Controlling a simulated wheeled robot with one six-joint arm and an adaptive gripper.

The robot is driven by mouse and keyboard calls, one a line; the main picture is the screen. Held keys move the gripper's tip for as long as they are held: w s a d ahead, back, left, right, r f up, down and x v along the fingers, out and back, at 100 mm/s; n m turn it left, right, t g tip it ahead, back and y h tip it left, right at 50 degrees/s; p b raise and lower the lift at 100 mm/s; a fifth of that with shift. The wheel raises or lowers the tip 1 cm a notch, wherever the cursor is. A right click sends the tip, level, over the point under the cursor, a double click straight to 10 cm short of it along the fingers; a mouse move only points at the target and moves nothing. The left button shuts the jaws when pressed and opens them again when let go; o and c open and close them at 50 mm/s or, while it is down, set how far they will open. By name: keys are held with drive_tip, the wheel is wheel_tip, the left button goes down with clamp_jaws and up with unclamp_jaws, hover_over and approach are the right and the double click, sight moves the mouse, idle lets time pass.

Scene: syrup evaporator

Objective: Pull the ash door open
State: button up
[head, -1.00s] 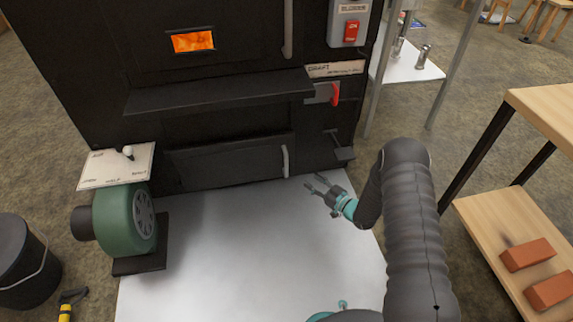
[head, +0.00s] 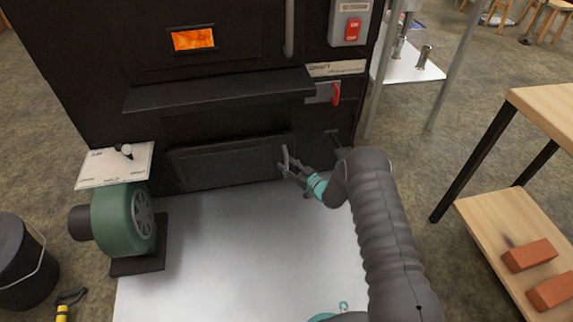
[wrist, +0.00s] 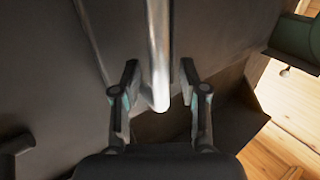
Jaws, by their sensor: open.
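The ash door (head: 220,163) is a dark panel low on the front of the black firebox in the head view. It looks shut, lying flush with the front. Its upright metal handle (wrist: 159,50) shows in the wrist view, coming down between my two fingers, with its rounded lower end near the fingertips.
A black shelf (head: 220,92) juts out above the door. A green blower (head: 125,220) stands at the left, under a white control plate (head: 115,164). A red draft lever (head: 336,94) is above right. The pale floor sheet (head: 240,250) before the door is clear.

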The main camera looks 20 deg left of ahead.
drive_tip(key=shift+w+a, duration=0.2)
drive_tip(key=shift+a, duration=0.15)
drive_tip(key=shift+c, duration=0.2)
clamp_jaws()
drive_tip(key=shift+s, duration=0.1)
